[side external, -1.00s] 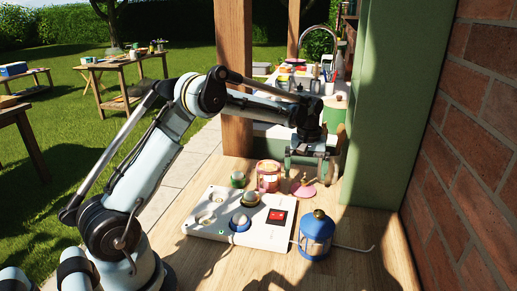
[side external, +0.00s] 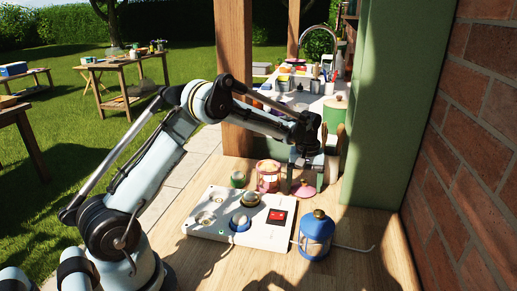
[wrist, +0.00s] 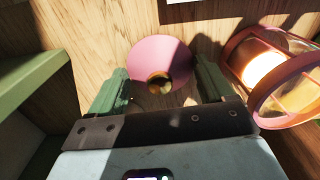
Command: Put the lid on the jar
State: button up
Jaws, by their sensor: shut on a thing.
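The pink lid (side external: 303,189) with a gold knob is at the wood tabletop, right of the pink-rimmed glass jar (side external: 268,178). My gripper (side external: 306,177) is over the lid and shut on it. In the wrist view the lid (wrist: 160,54) sits between the two green fingers of my gripper (wrist: 162,72), with its knob toward the camera. The jar (wrist: 254,105) shows at the right in the wrist view, apart from the lid, with its top uncovered. Whether the lid touches the table is hard to tell.
A white board (side external: 222,229) with a red switch and round parts lies in front of the jar. A small green jar (side external: 238,179) is left of the pink jar. A green post (side external: 384,120) and brick wall (side external: 468,150) bound the right.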

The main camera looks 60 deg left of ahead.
aim_at(304, 180)
jog(key=shift+r, duration=0.6)
notch_tip(304, 180, up, 3)
jog(key=shift+f, duration=0.15)
jog(key=s+d+r, duration=0.4)
jog(key=d+r, duration=0.3)
jog(key=d, duration=0.4)
jog(key=s+d+r+m, duration=0.1)
jog(key=s+r+m, duration=0.2)
jog(key=s+m, duration=0.3)
jog(key=s+r+m, duration=0.4)
jog(key=s, duration=0.3)
jog(key=w+a+f+n, duration=0.1)
jog(key=w+a+n, duration=0.4)
jog(key=a, duration=0.5)
jog(key=w+a+f+n, duration=0.2)
jog(key=w+a+n, duration=0.2)
jog(key=a, duration=0.6)
jog(key=shift+w+d+f, duration=0.1)
jog(key=shift+d+f, duration=0.05)
jog(key=shift+f, duration=2.8)
jog(key=shift+f, duration=0.9)
